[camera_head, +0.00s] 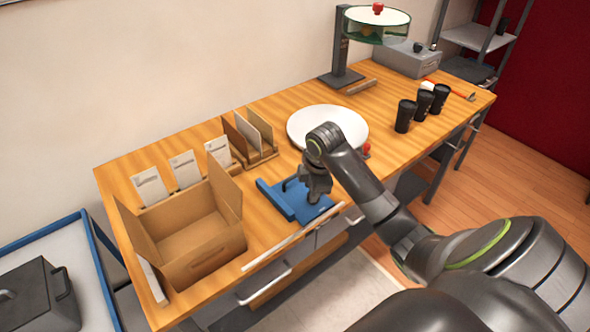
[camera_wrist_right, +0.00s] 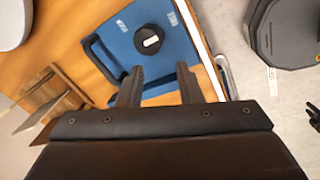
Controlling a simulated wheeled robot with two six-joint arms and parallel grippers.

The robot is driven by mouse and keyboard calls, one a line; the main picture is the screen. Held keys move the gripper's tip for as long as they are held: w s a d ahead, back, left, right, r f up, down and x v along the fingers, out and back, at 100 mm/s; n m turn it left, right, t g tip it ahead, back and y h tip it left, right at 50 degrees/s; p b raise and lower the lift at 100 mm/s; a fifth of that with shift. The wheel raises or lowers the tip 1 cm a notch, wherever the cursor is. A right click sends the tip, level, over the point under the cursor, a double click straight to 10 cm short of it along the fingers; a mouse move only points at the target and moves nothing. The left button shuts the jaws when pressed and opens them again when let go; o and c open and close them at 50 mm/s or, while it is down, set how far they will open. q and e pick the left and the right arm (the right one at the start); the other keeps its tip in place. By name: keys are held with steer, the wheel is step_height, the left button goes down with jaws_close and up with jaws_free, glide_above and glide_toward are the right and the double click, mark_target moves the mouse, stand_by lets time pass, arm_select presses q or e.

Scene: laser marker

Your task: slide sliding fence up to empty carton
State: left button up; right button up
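The blue fixture (camera_head: 276,203), which seems to be the sliding fence, lies on the wooden table right of the carton. Its blue plate (camera_wrist_right: 172,42) with a black knob (camera_wrist_right: 150,40) fills the upper middle of the right wrist view. The empty carton (camera_head: 205,262) stands open at the table's left, its flaps up and its inside bare. A gap of bare table lies between carton and fixture. My right gripper (camera_head: 318,190) is over the fixture and points down. In the right wrist view its two fingers (camera_wrist_right: 160,90) are apart at the fixture's edge; contact is unclear. My left gripper is not in view.
White cards (camera_head: 184,169) stand behind the carton, next to a wooden rack (camera_head: 258,153). A round white plate (camera_head: 310,118) lies behind my right gripper. Several black cups (camera_head: 405,115) stand at the right. A pale strip (camera_head: 290,240) runs along the front edge.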

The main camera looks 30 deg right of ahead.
steer(key=w+d+r+n, duration=0.3)
steer(key=w+r+n, duration=0.3)
steer(key=r, duration=0.7)
steer(key=b, duration=0.5)
glide_above(297, 185)
steer(key=shift+m, duration=0.4)
steer(key=s+x, duration=0.1)
steer(key=x, duration=0.4)
steer(key=s+x, duration=0.1)
steer(key=x, duration=0.4)
steer(key=s+x, duration=0.1)
steer(key=x, duration=0.5)
steer(key=shift+s+a+f, duration=0.1)
steer(key=shift+s+f, duration=0.1)
steer(key=shift+f, duration=0.3)
jaws_close()
